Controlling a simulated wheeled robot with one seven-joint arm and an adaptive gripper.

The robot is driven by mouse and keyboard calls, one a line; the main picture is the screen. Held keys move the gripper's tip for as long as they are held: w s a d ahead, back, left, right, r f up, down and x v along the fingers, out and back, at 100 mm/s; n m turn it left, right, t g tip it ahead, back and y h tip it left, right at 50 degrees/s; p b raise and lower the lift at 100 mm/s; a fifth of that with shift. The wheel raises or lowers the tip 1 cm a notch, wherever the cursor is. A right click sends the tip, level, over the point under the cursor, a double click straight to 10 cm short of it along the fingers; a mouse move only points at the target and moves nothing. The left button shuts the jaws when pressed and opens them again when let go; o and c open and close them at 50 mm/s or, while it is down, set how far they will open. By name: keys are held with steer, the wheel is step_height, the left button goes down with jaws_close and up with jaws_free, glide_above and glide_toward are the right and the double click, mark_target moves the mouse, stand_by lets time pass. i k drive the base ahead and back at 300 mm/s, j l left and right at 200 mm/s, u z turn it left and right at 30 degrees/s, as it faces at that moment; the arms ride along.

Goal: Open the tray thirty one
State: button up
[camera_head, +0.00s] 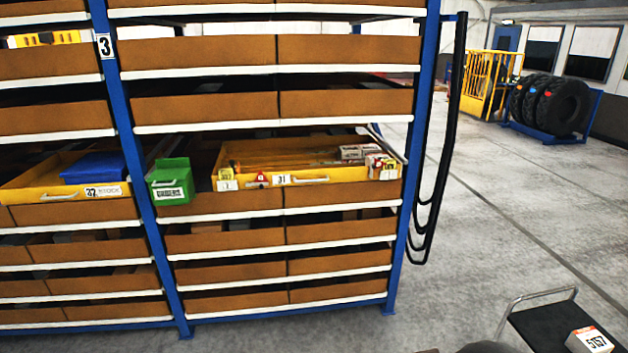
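The yellow tray marked 31 (335,176) sits on the middle shelf of the blue rack, right of the upright marked 3. Its label reads 31 (281,179), and a pale handle (311,181) shows on its front. Long thin items lie inside, with small boxes (381,167) at its right end. Small labelled pieces show along its left front. Its rear is shaded by the shelf above, so I cannot tell how far it is pulled out. My gripper is not in view.
A green bin (170,181) stands left of the tray. Another yellow tray (40,191) holds a blue bin (95,167) further left. Black hoses (433,190) hang at the rack's right end. A cart (545,328) with a 5157 box (589,341) stands lower right. Floor between is clear.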

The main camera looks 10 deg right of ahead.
mark_target(311, 160)
steer(key=i, duration=2.2)
